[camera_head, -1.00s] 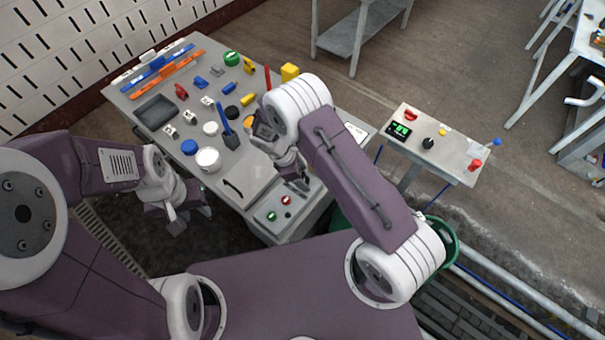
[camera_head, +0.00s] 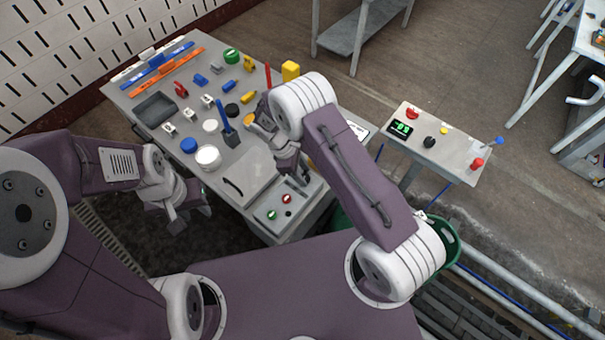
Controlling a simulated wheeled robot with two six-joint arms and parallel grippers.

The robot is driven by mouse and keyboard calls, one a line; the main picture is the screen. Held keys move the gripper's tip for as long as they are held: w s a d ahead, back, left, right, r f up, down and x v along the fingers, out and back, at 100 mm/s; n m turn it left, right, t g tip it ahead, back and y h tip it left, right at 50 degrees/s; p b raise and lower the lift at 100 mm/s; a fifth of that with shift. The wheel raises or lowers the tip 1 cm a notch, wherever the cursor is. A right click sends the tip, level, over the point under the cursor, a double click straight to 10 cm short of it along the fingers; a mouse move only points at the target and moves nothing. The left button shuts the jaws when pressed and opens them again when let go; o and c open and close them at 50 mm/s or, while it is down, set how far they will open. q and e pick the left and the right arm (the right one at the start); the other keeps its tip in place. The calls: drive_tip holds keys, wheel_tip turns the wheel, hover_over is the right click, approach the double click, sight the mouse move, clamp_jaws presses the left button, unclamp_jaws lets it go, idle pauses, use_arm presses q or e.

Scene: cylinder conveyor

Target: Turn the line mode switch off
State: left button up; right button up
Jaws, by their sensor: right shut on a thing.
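A grey control box (camera_head: 262,217) sits at the near right corner of the grey worktable. It carries a green button (camera_head: 272,214), a red button (camera_head: 286,199) and a small dark round part (camera_head: 289,213). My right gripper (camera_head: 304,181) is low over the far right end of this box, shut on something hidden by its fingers. I cannot tell which part is the line mode switch. My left gripper (camera_head: 190,221) hangs off the left near edge of the worktable, apart from it, and looks open and empty.
The worktable (camera_head: 226,187) holds several coloured parts, a dark tray (camera_head: 154,109) and an upright blue stick (camera_head: 222,117). A side panel (camera_head: 453,154) on the right has a lit display (camera_head: 401,128), a black knob (camera_head: 429,142) and a blue-tipped lever (camera_head: 498,141). A green bin (camera_head: 446,240) stands below.

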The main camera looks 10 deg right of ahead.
drive_tip(key=m+g, duration=0.1)
drive_tip(key=m, duration=0.1)
drive_tip(key=m+y+b, duration=0.1)
drive_tip(key=m, duration=0.2)
drive_tip(key=shift+w+d+m+g+b, duration=0.15)
drive_tip(key=shift+m+g+b, duration=0.15)
drive_tip(key=shift+g, duration=0.1)
drive_tip(key=shift+r, duration=0.1)
idle(0.3)
drive_tip(key=o, duration=1.4)
drive_tip(key=b+v, duration=0.1)
drive_tip(key=v, duration=0.8)
drive_tip(key=shift+d+b, duration=0.15)
drive_tip(key=shift+b, duration=0.25)
